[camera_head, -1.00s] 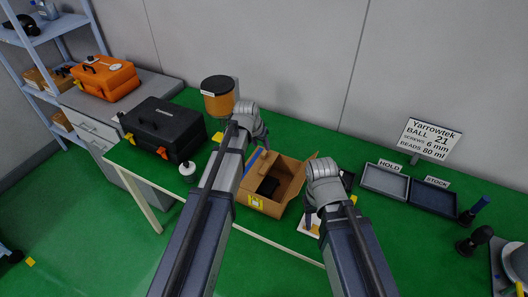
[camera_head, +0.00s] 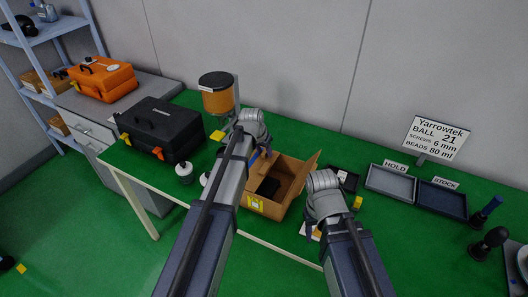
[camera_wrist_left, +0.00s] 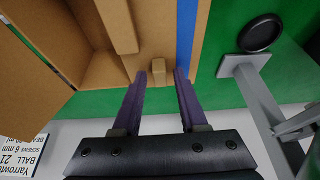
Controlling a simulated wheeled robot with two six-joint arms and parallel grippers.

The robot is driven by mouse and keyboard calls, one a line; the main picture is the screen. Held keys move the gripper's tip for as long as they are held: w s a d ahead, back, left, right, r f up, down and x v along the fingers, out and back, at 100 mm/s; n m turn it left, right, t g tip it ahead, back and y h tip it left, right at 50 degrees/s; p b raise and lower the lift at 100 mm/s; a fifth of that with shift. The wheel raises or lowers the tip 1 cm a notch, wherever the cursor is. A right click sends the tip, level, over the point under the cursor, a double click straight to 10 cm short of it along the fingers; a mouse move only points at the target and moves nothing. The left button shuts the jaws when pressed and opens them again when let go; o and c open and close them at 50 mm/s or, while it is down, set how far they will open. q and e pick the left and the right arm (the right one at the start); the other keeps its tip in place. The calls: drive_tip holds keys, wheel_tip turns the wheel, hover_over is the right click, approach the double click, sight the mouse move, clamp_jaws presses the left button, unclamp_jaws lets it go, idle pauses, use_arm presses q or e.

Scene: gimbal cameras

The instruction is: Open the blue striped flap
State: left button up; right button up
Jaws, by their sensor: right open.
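The open cardboard box (camera_head: 265,208) stands on the green bench, with a dark item (camera_head: 268,187) inside. Its right flap (camera_head: 311,174) stands outward. The blue striped flap (camera_wrist_left: 187,40) shows in the left wrist view, with a small cardboard tab (camera_wrist_left: 158,70) at its edge; in the head view my left arm mostly hides it. My left gripper (camera_head: 264,152) is at the box's far side. In the wrist view its purple fingers (camera_wrist_left: 158,80) are apart, one on each side of the tab. My right gripper (camera_head: 314,230) is open beside the box's right side, its fingers mostly hidden.
An orange-filled dispenser (camera_head: 217,95) stands just behind left of the box; its stand (camera_wrist_left: 245,85) is close right of the fingers in the wrist view. A black case (camera_head: 160,130) is left. HOLD (camera_head: 390,185) and STOCK (camera_head: 440,198) trays lie right.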

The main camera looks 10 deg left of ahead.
use_arm(q)
clamp_jaws()
idle(1.2)
